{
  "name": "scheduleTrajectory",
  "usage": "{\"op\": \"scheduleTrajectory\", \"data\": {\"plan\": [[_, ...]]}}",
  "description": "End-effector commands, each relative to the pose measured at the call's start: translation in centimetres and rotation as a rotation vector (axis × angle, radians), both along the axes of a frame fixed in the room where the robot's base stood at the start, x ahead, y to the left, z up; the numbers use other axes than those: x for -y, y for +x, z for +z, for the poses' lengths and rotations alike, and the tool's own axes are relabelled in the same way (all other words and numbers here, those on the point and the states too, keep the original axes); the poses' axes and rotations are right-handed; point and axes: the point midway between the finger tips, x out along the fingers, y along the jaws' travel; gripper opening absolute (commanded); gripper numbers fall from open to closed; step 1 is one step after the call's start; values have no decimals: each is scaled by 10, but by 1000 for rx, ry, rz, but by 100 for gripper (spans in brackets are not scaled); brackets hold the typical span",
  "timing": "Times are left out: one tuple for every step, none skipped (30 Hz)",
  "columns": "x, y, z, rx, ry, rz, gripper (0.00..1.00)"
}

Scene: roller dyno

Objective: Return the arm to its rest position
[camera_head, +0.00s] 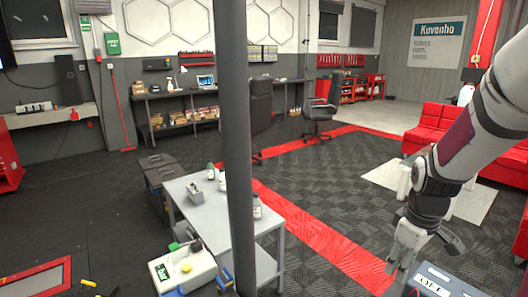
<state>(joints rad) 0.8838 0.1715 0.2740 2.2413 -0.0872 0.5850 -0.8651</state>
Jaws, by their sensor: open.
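My arm (475,135) reaches down from the upper right of the head view. My gripper (412,262) hangs at its end at lower right, fingers pointing down, open. I see nothing between its fingers. It appears in front of the dark floor, just above and left of a grey box with a dark lettered panel (438,281) at the bottom edge. I cannot tell the gap between them.
A grey metal table (210,208) with bottles stands left of centre, behind a dark vertical pole (236,120). A white-green device (183,269) sits at its front. Office chairs (318,112), a workbench (180,95) and red sofas (440,122) stand farther back. Open floor lies between.

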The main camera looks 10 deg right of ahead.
Motion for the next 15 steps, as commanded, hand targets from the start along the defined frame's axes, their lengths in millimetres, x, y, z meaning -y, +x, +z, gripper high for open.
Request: {"op": "scheduleTrajectory", "data": {"plan": [[-20,3,20,14,-23,-5,42],[-30,3,29,21,-32,-15,42],[-45,3,41,32,-42,-29,42],[-55,1,50,41,-48,-40,42],[-65,0,58,53,-55,-51,42],[-80,-3,69,66,-60,-66,42],[-90,-5,77,80,-64,-76,42],[-100,-8,84,92,-65,-88,42],[-114,-12,93,111,-67,-102,42],[-124,-16,100,126,-66,-114,42],[-134,-20,106,140,-64,-125,42],[-147,-26,114,160,-59,-139,42],[-156,-31,120,176,-54,-150,42],[-165,-36,125,192,-46,-161,42],[-177,-44,131,212,-34,-176,42]]}}
